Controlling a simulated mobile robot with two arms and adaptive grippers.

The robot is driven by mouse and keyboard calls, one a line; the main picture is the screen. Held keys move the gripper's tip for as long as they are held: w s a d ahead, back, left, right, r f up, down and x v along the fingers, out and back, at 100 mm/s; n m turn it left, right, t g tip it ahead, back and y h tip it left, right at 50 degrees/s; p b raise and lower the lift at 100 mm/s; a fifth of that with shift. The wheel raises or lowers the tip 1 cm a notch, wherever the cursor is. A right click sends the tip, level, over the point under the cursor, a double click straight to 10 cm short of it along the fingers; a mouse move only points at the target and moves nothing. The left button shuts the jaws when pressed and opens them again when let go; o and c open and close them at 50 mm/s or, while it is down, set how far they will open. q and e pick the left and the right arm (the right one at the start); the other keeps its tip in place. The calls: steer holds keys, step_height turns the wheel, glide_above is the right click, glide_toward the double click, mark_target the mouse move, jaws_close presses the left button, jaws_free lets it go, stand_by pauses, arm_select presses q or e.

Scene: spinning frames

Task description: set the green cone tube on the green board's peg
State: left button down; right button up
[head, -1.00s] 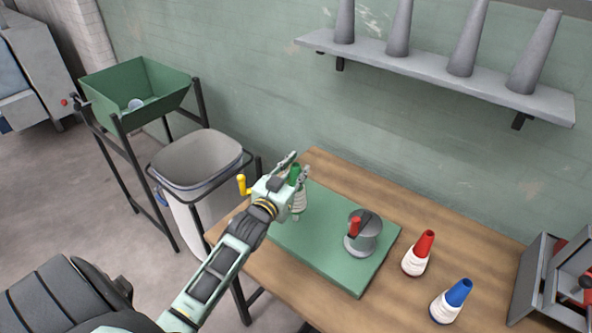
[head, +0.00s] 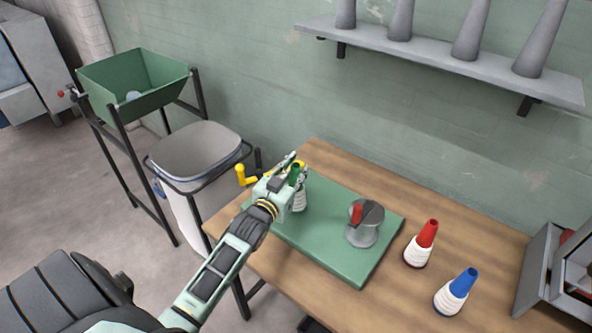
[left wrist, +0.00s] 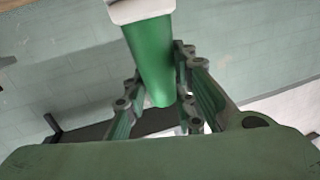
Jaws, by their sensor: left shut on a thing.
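The green cone tube (head: 300,200) has a green top and a white wound lower part. My left gripper (head: 297,172) is shut on its green top and holds it upright over the left part of the green board (head: 325,250). In the left wrist view the green tube (left wrist: 152,60) shows between the fingers of the gripper (left wrist: 160,105). I cannot tell whether the tube's base touches the board. My right gripper is not in view.
A red cone tube (head: 421,245) and a blue cone tube (head: 456,293) stand on the wooden table (head: 400,297) to the right. A grey bin (head: 197,155) stands left of the table.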

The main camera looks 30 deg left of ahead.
arm_select(q)
steer(key=shift+f, duration=0.5)
stand_by(0.4)
steer(key=c, duration=1.4)
jaws_free()
steer(key=shift+s, duration=0.1)
steer(key=s, duration=0.4)
steer(key=s+d, duration=0.1)
steer(key=s, duration=0.6)
steer(key=shift+s+d+r, duration=0.25)
steer(key=shift+s+r, duration=0.05)
steer(key=shift+s, duration=0.05)
steer(key=shift+d, duration=0.1)
